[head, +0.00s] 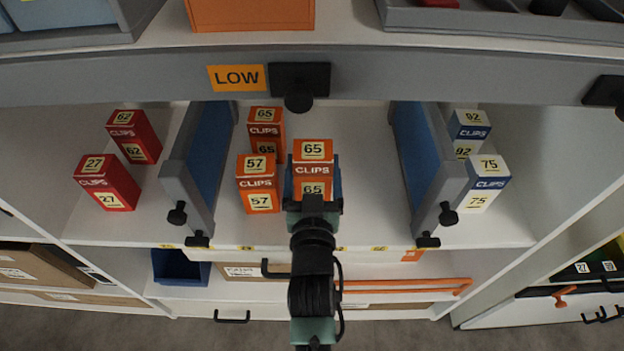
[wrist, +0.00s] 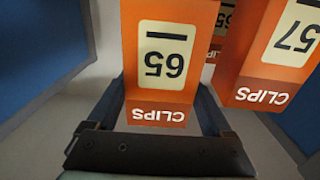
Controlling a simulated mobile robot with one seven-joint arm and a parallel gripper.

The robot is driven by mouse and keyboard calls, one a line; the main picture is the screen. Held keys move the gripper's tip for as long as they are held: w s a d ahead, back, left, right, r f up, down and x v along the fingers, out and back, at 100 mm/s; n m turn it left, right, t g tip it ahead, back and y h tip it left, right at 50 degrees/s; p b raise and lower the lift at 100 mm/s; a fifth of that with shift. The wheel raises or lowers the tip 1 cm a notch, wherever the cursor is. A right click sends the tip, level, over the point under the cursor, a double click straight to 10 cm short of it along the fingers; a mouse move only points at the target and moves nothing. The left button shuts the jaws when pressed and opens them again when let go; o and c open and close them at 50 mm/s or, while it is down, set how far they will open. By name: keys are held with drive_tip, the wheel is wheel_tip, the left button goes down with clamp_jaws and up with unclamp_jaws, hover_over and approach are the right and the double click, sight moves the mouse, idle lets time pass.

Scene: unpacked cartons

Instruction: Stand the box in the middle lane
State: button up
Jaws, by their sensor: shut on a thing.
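My gripper (head: 313,190) is shut on an orange CLIPS box marked 65 (head: 313,152), which is upright in the middle lane. In the wrist view the same held box (wrist: 162,60) sits between the two fingers (wrist: 165,100). Two more orange boxes stand in this lane to the left: a 57 box (head: 257,180) in front and another 65 box (head: 266,122) behind it. The middle lane floor (head: 355,200) lies between two blue-and-grey dividers (head: 190,165) and (head: 425,165). Whether the held box's base touches the shelf is hidden.
The left lane holds two red boxes, 62 (head: 133,137) and 27 (head: 105,182). The right lane holds two blue-and-white boxes, 92 (head: 467,133) and 75 (head: 485,183). The middle lane is clear right of the held box. A grey beam (head: 150,80) crosses above.

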sight(313, 190)
drive_tip(key=shift+f+b, duration=0.7)
drive_tip(key=shift+f, duration=0.9)
drive_tip(key=shift+f, duration=0.2)
drive_tip(key=o, duration=1.4)
drive_tip(key=shift+c, duration=0.2)
drive_tip(key=shift+r, duration=0.2)
drive_tip(key=shift+s+f, duration=0.15)
drive_tip(key=shift+s, duration=0.2)
drive_tip(key=s, duration=1.1)
drive_tip(key=shift+s, duration=0.2)
